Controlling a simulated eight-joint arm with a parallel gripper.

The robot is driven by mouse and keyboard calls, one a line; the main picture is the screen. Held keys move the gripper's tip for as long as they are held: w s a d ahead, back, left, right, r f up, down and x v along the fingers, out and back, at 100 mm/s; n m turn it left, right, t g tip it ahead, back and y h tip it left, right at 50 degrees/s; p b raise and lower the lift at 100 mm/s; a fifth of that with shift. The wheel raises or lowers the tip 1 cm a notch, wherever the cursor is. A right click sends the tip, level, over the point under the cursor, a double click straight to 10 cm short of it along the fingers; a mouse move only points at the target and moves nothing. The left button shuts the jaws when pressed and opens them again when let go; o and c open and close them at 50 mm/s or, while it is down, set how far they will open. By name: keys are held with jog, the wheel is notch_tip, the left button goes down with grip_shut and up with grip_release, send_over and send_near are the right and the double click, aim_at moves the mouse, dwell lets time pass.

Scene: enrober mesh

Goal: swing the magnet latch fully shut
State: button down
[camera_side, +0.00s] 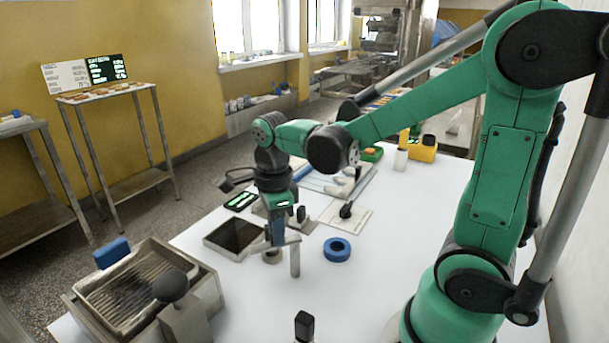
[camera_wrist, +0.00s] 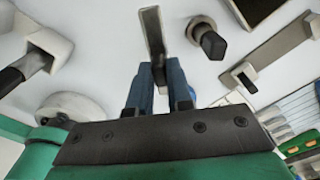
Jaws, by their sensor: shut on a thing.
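My gripper (camera_side: 275,236) is low over the white table and shut on a grey metal bar (camera_side: 294,258). In the side view the bar has a short horizontal arm at the jaws and a part hanging straight down. In the wrist view the bar (camera_wrist: 152,34) stands out beyond the two blue fingers (camera_wrist: 160,82), which close on its near end. I cannot tell for certain whether this bar is the magnet latch. The wire mesh tray (camera_side: 203,272) stands at the lower left, apart from my gripper, with a black ball knob (camera_side: 170,286) in front.
A white plate with a black knob (camera_side: 346,210) is behind the ring. A black-topped post (camera_side: 304,326) stands at the front. The table right of the ring is clear.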

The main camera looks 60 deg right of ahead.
jog(key=m, duration=0.3)
jog(key=d+m, duration=0.1)
jog(key=m, duration=0.2)
jog(key=w+d+m, duration=0.1)
jog(key=m, duration=0.3)
jog(key=shift+d, duration=0.2)
jog(key=shift+m, duration=0.3)
jog(key=c, duration=0.8)
grip_release()
jog(key=shift+r, duration=2.8)
